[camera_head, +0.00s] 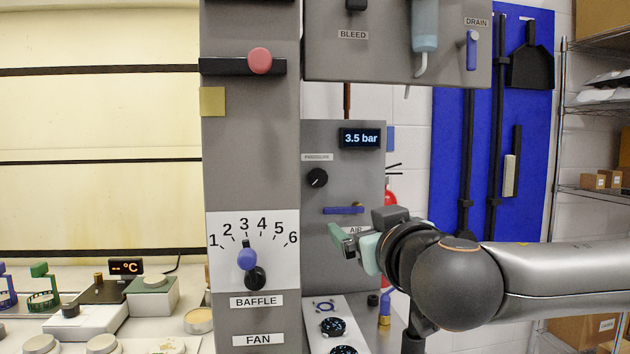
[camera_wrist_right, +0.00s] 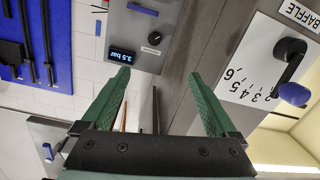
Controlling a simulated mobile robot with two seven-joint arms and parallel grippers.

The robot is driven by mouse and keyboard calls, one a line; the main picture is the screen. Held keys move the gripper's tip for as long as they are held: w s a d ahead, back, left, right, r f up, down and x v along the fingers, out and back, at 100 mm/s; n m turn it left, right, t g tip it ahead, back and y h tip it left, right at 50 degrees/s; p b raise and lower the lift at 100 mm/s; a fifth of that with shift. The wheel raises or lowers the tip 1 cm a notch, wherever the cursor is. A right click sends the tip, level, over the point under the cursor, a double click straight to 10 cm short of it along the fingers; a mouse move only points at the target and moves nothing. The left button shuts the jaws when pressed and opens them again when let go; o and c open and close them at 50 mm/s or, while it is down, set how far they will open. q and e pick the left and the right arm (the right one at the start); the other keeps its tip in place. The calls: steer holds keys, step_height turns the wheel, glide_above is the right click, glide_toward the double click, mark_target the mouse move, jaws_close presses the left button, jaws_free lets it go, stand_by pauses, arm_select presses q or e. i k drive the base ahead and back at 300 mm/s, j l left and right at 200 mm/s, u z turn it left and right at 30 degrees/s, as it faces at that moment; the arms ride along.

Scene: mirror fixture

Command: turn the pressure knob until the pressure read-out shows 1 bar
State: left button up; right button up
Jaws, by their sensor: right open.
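The black round pressure knob (camera_head: 317,178) is on the grey panel under a PRESSURE label, with a light pointer mark. It also shows in the right wrist view (camera_wrist_right: 154,38). The pressure read-out (camera_head: 361,139) above it to the right shows 3.5 bar; it also appears in the wrist view (camera_wrist_right: 124,57). My right gripper (camera_head: 346,238) has green fingers and is open and empty, below the knob and near the AIR label. In the wrist view the knob lies beyond the spread fingertips (camera_wrist_right: 158,77), apart from them. My left gripper is out of view.
A blue lever (camera_head: 343,210) sits just below the knob, close to my right gripper. Left is the baffle lever with a blue ball (camera_head: 247,259) and its numbered scale. The box with BLEED and DRAIN labels (camera_head: 440,60) overhangs the panel.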

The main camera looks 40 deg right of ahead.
mark_target(318, 178)
steer(key=i+l, duration=0.75)
steer(key=i, duration=0.15)
